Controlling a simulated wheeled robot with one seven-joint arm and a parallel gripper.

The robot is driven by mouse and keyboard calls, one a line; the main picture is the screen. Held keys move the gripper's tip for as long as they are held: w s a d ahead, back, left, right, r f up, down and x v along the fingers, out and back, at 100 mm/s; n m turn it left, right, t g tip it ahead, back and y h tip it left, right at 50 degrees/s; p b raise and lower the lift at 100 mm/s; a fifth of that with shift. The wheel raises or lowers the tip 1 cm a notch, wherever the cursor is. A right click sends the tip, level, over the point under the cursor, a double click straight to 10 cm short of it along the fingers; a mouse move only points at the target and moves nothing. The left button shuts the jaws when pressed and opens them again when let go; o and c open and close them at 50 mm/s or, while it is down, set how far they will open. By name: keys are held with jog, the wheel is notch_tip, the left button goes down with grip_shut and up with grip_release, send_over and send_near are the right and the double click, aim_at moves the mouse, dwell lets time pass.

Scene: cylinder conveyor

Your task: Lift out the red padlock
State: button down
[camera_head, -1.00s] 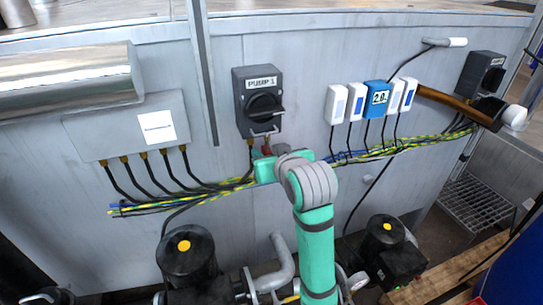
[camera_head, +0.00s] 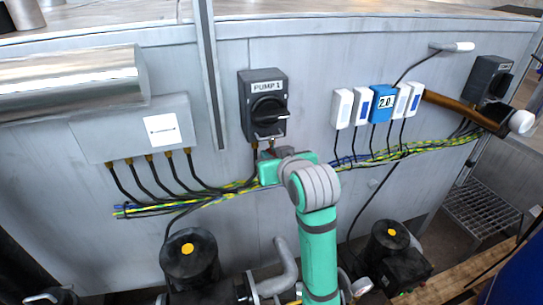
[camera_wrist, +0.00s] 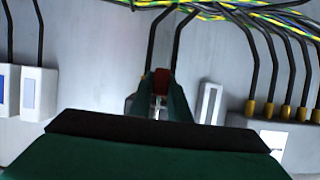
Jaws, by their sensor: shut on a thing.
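The red padlock (camera_wrist: 161,80) shows in the wrist view as a small red block between the two dark fingers of my gripper (camera_wrist: 160,92), which is shut on it. A bit of pale metal shows between the fingers. In the head view my gripper (camera_head: 270,155) is just below the dark grey PUMP 1 switch (camera_head: 258,122), and it hides nearly all of the padlock. Whether the shackle is still through the switch, I cannot tell.
A yellow-green and black cable bundle (camera_head: 225,198) runs along the wall behind my gripper. A grey junction box (camera_head: 105,135) is at left. White modules (camera_head: 342,108) and a blue one (camera_head: 382,104) hang at right. Black pumps (camera_head: 190,262) stand below.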

jog(key=shift+r, duration=1.45)
